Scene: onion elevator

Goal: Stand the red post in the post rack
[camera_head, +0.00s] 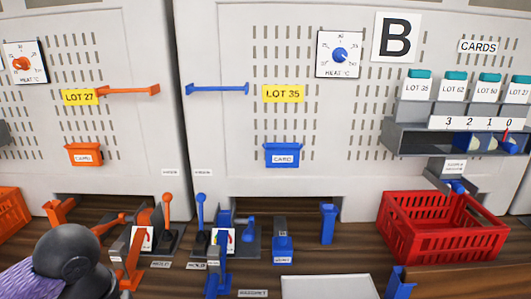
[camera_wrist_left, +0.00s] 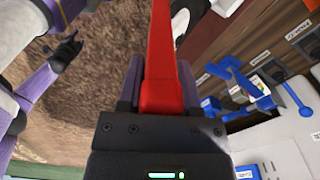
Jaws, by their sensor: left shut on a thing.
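The red post (camera_wrist_left: 165,50) is a long red bar in the left wrist view, running up from the jaws past the top edge. My left gripper (camera_wrist_left: 159,82) is shut on it, with a purple finger on each side. The post's far end is out of the picture. The head view shows only part of my left arm at the lower left; the gripper and post are not seen there. A purple arm with a dark end, seemingly my right gripper (camera_wrist_left: 66,48), shows small at the left of the wrist view; its jaws are unclear. I cannot pick out the post rack.
A wooden bench (camera_head: 345,262) carries orange and blue levers and fixtures, a white board (camera_head: 330,288) and a red crate (camera_head: 440,256). Grey cabinets stand behind. A card shelf (camera_head: 408,141) is at the right. Brown ground (camera_wrist_left: 60,115) shows below in the wrist view.

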